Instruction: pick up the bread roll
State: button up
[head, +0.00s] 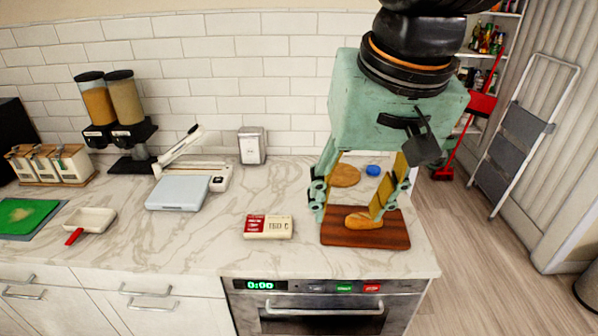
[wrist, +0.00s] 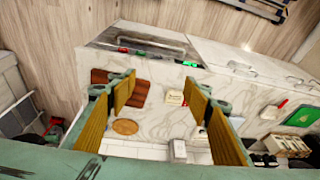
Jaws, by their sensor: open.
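The bread roll (head: 361,222) is golden brown and lies on a dark wooden cutting board (head: 340,238) near the counter's right front. My gripper (head: 349,210) is open and empty, fingers pointing down above the board. The right finger overlaps part of the roll in the head view, and I cannot tell the exact height gap. In the wrist view my gripper (wrist: 160,79) shows wide apart, with the board (wrist: 100,76) behind the left finger.
A red and white box (head: 268,227) lies left of the board. A round wooden piece (head: 345,175) and a blue item (head: 373,170) are behind it. A scale (head: 178,192) and a napkin holder (head: 252,146) stand farther left. The counter between is clear.

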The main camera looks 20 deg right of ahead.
jog(key=w+d+m+p, duration=0.3)
jog(key=w+d+m, duration=0.2)
jog(key=w, duration=0.4)
jog(key=m+g+p, duration=0.3)
jog(key=m+p, duration=0.5)
jog(key=m, duration=0.5)
send_over(364, 219)
jog(key=d, duration=0.2)
notch_tip(364, 219, down, 17)
jog(key=shift+w+d+f, duration=0.25)
jog(key=shift+w+d, duration=0.2)
jog(key=shift+d, duration=0.1)
jog(key=shift+f, duration=0.1)
jog(key=shift+f, duration=4.2)
jog(key=shift+f, duration=0.1)
